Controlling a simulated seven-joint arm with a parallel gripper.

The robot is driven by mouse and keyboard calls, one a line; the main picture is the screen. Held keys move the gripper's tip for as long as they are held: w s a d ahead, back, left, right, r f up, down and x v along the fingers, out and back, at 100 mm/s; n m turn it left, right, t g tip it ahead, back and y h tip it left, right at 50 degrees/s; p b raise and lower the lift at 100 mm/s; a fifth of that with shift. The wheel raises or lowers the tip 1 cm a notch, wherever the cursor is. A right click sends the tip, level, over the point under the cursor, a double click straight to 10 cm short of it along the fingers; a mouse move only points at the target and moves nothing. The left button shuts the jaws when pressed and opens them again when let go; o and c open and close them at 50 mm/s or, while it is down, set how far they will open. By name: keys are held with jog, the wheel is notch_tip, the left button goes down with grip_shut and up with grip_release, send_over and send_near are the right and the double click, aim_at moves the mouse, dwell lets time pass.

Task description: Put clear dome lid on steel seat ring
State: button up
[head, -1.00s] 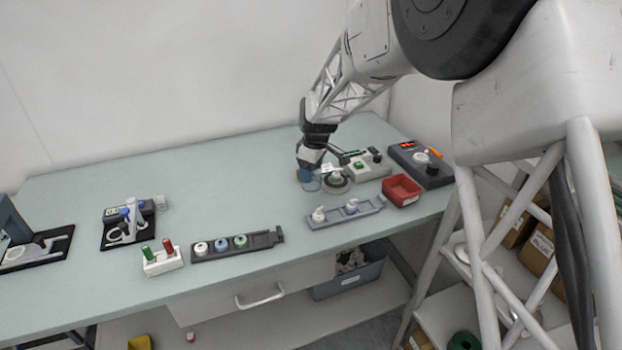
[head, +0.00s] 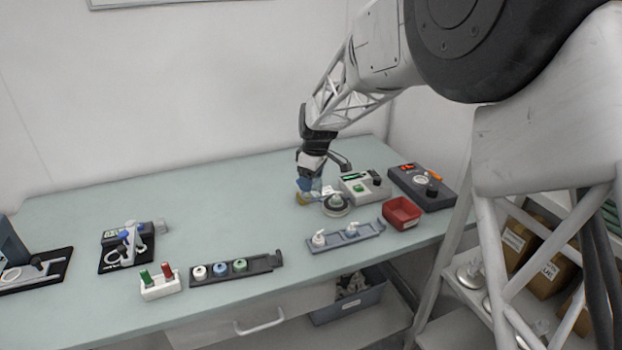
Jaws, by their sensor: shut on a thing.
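My gripper (head: 309,188) is at the back right of the bench, pointing down. It is shut on a small see-through bluish thing that looks like the clear dome lid (head: 316,186); its outline is hard to make out. The lid is just left of and behind a round dark base with a pale metallic rim, which looks like the steel seat ring (head: 335,206). A greenish part shows in the middle of this base. I cannot tell whether the lid touches anything below. A small yellowish piece (head: 302,199) shows below the gripper.
A pale box with a green button (head: 364,187) and a dark control box (head: 421,187) stand right of the ring. A red bin (head: 401,213) and a blue-grey rack (head: 346,237) with white parts are in front. A dark rack (head: 236,268) lies left.

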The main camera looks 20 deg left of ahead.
send_over(336, 192)
jog(key=shift+w, duration=0.1)
dwell(0.4)
jog(key=shift+f, duration=0.2)
jog(key=shift+f, duration=0.7)
jog(key=shift+f, duration=0.2)
dwell(0.4)
jog(key=shift+f, duration=0.65)
jog(key=shift+f, duration=0.85)
dwell(0.6)
jog(key=shift+f, duration=0.45)
